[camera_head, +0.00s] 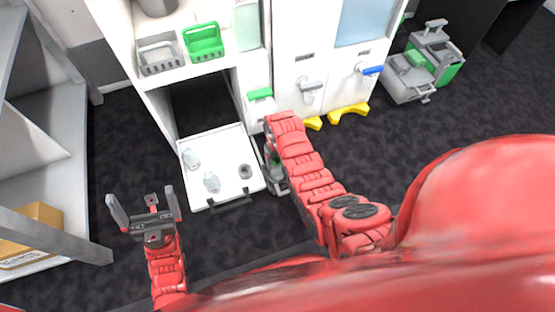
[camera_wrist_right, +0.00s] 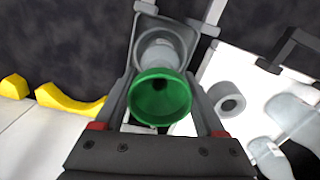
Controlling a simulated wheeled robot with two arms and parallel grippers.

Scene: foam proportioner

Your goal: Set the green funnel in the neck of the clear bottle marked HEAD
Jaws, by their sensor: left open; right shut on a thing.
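The green funnel (camera_wrist_right: 160,97) is between the fingers of my right gripper (camera_wrist_right: 161,108) in the right wrist view, its wide mouth facing the camera. The gripper is shut on it. Just beyond the funnel is a pale translucent round body (camera_wrist_right: 163,50) in a grey holder (camera_wrist_right: 148,8). I cannot tell whether the funnel's stem is in it. No HEAD mark is readable. In the head view, my right arm mostly hides this spot beside the drawer; the grey holder (camera_head: 279,187) shows below it. My left gripper (camera_head: 144,204) is open and empty, left of the drawer.
A white pulled-out drawer (camera_head: 228,143) holds two clear bottles (camera_head: 192,158) (camera_head: 212,182) and a grey ring (camera_head: 245,171). A grey basket (camera_head: 160,56) and a green basket (camera_head: 204,42) stand on the shelf above. Yellow feet (camera_head: 348,112) jut from the cabinet at right.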

